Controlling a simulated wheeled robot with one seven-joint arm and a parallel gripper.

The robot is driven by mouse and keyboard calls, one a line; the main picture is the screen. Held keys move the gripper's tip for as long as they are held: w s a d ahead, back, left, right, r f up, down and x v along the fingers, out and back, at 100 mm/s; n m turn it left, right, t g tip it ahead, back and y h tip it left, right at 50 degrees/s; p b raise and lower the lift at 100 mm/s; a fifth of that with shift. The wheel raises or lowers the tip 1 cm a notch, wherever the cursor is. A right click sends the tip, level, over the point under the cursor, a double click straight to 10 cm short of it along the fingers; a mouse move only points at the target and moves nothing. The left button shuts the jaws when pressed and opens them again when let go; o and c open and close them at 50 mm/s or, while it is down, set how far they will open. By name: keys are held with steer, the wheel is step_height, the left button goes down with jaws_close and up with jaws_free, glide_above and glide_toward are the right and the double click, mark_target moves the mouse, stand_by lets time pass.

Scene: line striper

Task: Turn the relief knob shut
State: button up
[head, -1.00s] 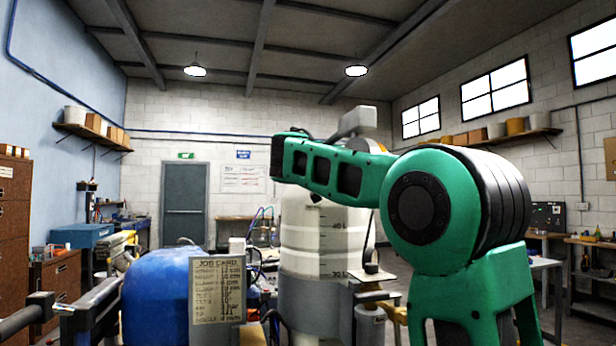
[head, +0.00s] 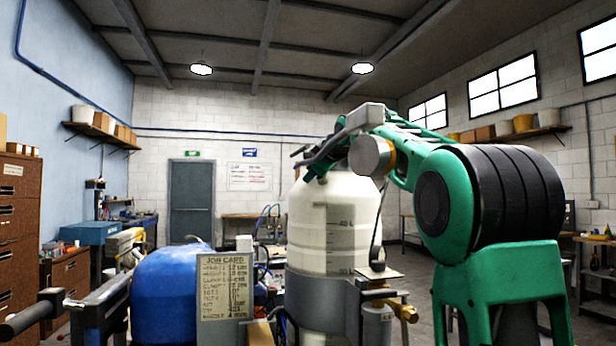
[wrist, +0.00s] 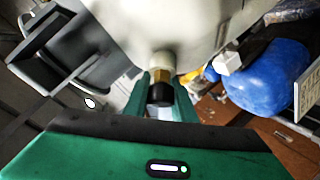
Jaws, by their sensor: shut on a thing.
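In the wrist view, my gripper (wrist: 165,98) has its two green fingers on either side of a small black relief knob (wrist: 160,93), shut on it. The knob sits at the end of a brass fitting (wrist: 162,74) on the white tank (wrist: 185,25). In the head view, my arm reaches over and behind the top of the white tank (head: 332,225). The knob and my fingertips cannot be made out there. Any marking for the knob's turned position is not visible.
A blue tank (head: 170,290) and a job card (head: 225,287) stand left of the white tank; the blue tank also shows in the wrist view (wrist: 268,78). A brass valve (head: 402,308) and handlebar (head: 30,318) are nearby. Open floor shows behind.

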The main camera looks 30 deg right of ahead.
steer(key=n+g+y, duration=0.1)
steer(key=f+n, duration=0.1)
steer(key=n, duration=0.1)
steer(key=n+g+y, duration=0.1)
steer(key=n, duration=0.1)
steer(key=shift+a+f+g+y, duration=0.2)
steer(key=shift+a+g+y, duration=0.05)
steer(key=shift+g+y, duration=0.05)
steer(key=shift+n, duration=0.3)
steer(key=shift+s+a+r+n+g, duration=0.1)
steer(key=shift+s+a+n+g, duration=0.1)
steer(key=shift+n+g, duration=0.1)
steer(key=o, duration=0.7)
steer(key=shift+w, duration=0.15)
steer(key=shift+o, duration=0.2)
steer(key=v, duration=1)
steer(key=shift+s+d+r, duration=0.2)
steer(key=shift+r, duration=0.05)
